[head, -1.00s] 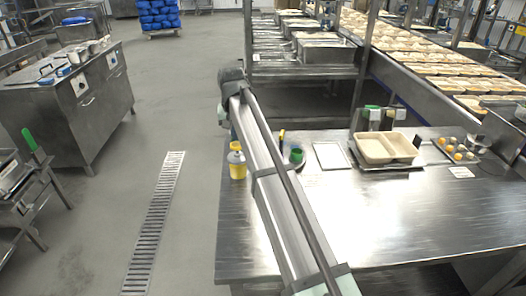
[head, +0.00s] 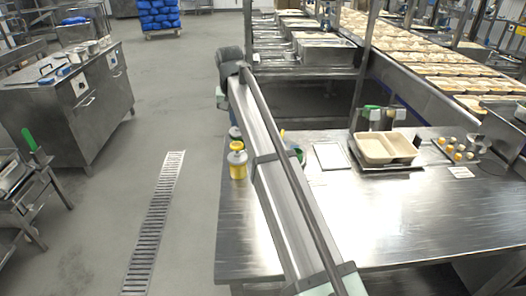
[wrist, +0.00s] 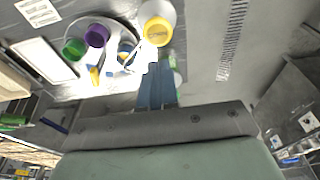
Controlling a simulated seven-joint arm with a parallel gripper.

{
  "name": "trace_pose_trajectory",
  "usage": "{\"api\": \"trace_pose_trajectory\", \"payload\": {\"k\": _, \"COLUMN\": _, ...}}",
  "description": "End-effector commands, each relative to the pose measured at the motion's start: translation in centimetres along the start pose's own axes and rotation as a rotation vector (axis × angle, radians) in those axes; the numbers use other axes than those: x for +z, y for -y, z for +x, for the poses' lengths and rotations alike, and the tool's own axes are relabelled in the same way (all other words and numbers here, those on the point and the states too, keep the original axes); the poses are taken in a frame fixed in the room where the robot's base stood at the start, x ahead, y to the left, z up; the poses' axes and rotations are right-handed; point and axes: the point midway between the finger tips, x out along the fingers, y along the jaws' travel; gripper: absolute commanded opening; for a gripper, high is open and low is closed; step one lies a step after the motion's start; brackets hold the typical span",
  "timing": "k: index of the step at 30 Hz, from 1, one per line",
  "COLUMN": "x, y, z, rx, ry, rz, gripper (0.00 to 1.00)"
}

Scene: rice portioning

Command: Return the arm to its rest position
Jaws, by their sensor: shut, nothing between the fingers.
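My gripper (wrist: 156,85) shows in the wrist view as two blue fingers close together at the bottom centre, with nothing between them. It points toward the steel worktable (head: 400,220). A bottle with a yellow cap (wrist: 157,32) is just beyond the fingertips in the wrist view. The same yellow and white bottle (head: 238,162) stands at the table's left edge in the head view. In the head view my arm crosses the table's left part and I cannot make out the gripper.
The wrist view shows a green cup (wrist: 74,48) and a purple cup (wrist: 97,36) on a round tray. A beige two-compartment container (head: 376,150) stands at the table's back.

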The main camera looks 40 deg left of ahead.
Motion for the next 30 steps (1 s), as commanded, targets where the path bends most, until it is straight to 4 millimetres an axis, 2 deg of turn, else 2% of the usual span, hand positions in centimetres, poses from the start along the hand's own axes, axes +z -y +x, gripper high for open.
{"api": "trace_pose_trajectory", "payload": {"k": 17, "x": -0.1, "y": 0.0, "z": -0.4, "rx": 0.000, "ry": 0.000, "rz": 0.000, "gripper": 0.00}}
{"api": "trace_pose_trajectory", "payload": {"k": 20, "x": -0.2, "y": -0.6, "z": -0.2, "rx": 0.005, "ry": -0.004, "rz": 0.005, "gripper": 0.00}}
{"api": "trace_pose_trajectory", "payload": {"k": 23, "x": -0.8, "y": -2.9, "z": 0.5, "rx": 0.025, "ry": -0.019, "rz": 0.025, "gripper": 0.00}}
{"api": "trace_pose_trajectory", "payload": {"k": 26, "x": -1.7, "y": -7.2, "z": 1.7, "rx": 0.063, "ry": -0.050, "rz": 0.060, "gripper": 0.00}}
{"api": "trace_pose_trajectory", "payload": {"k": 30, "x": -3.0, "y": -15.4, "z": 3.7, "rx": 0.140, "ry": -0.106, "rz": 0.120, "gripper": 0.00}}
